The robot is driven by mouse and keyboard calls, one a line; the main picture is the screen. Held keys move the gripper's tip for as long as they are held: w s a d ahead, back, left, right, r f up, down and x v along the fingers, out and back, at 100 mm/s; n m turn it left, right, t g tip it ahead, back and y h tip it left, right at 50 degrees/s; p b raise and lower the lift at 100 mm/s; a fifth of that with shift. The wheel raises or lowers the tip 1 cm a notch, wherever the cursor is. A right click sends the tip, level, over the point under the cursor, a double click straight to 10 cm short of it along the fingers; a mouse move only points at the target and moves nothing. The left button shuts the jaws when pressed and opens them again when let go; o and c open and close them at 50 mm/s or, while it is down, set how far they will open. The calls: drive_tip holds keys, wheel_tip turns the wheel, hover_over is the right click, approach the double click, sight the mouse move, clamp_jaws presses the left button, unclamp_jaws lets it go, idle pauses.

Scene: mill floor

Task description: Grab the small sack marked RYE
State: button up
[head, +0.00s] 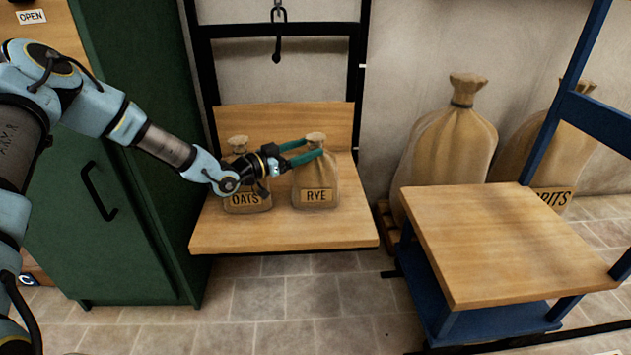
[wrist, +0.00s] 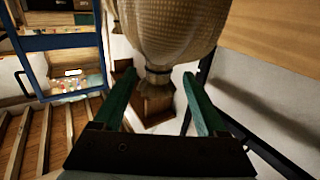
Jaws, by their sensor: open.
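The small sack marked RYE (head: 317,181) stands upright on a wooden shelf (head: 285,236), its tied neck at the top. My gripper (head: 313,148) reaches in from the left, its green fingers open around or beside the neck. In the wrist view, the open fingers (wrist: 155,92) lie on either side of a sack's tied neck (wrist: 158,77), with the pale woven body (wrist: 170,30) above them in the picture. Whether the fingers touch the sack cannot be told. A similar small sack marked OATS (head: 247,184) stands just left, partly behind my gripper.
A green cabinet (head: 125,150) stands left of the shelf. A black hook (head: 278,45) hangs above it. Large sacks (head: 450,145) stand at the right, behind a blue-framed wooden stand (head: 500,235). The shelf's front strip is clear.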

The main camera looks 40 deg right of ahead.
sight(311, 146)
drive_tip(key=d, duration=0.3)
drive_tip(key=shift+s+d, duration=0.1)
drive_tip(key=shift+s, duration=0.2)
clamp_jaws()
idle(1.0)
drive_tip(key=shift+r, duration=0.15)
